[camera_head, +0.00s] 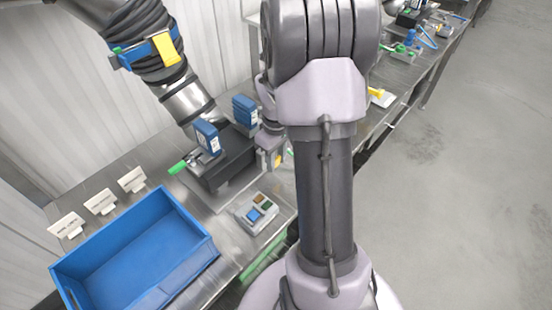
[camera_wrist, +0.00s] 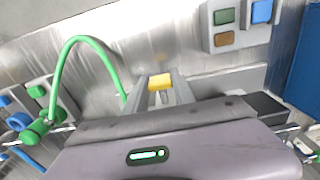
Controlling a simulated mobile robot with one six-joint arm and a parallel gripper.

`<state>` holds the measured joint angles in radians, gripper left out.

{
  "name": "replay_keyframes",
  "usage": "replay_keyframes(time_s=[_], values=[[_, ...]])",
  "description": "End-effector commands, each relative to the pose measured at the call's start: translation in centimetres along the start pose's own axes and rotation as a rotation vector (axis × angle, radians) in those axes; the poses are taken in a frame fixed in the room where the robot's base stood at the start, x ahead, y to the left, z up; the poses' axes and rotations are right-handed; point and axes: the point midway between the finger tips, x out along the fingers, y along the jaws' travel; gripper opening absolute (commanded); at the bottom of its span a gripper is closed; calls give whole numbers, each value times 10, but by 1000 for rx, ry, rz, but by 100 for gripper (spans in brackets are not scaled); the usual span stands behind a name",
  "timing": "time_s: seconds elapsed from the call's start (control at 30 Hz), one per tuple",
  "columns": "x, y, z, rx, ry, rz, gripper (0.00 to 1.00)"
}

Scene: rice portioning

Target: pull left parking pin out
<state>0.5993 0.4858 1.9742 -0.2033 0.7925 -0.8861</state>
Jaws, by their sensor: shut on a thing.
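My gripper (camera_wrist: 160,92) shows at the middle of the wrist view, with its two grey fingers closed on a small yellow piece (camera_wrist: 160,82). This piece may be the grip of the left parking pin, but its shaft and seat are hidden. In the head view my gripper (camera_head: 270,155) is low beside the dark machine (camera_head: 222,165), and a bit of yellow shows at its fingers. My arm hides part of this area. I cannot tell whether the piece is seated or free.
A button box (camera_head: 257,213) stands in front of the machine; it also shows in the wrist view (camera_wrist: 236,26). A large blue bin (camera_head: 135,255) is at the lower left, with white label cards (camera_head: 100,201) behind. A green hose (camera_wrist: 75,45) arches at the wrist view's left.

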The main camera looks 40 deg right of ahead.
Motion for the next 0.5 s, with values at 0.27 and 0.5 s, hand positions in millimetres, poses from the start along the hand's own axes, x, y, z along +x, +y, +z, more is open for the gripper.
replay_keyframes(time_s=[0.27, 0.5], values=[[0, 0, 6, 2, 0, 0, 0], [0, 0, 38, 1, -2, 1, 0]])
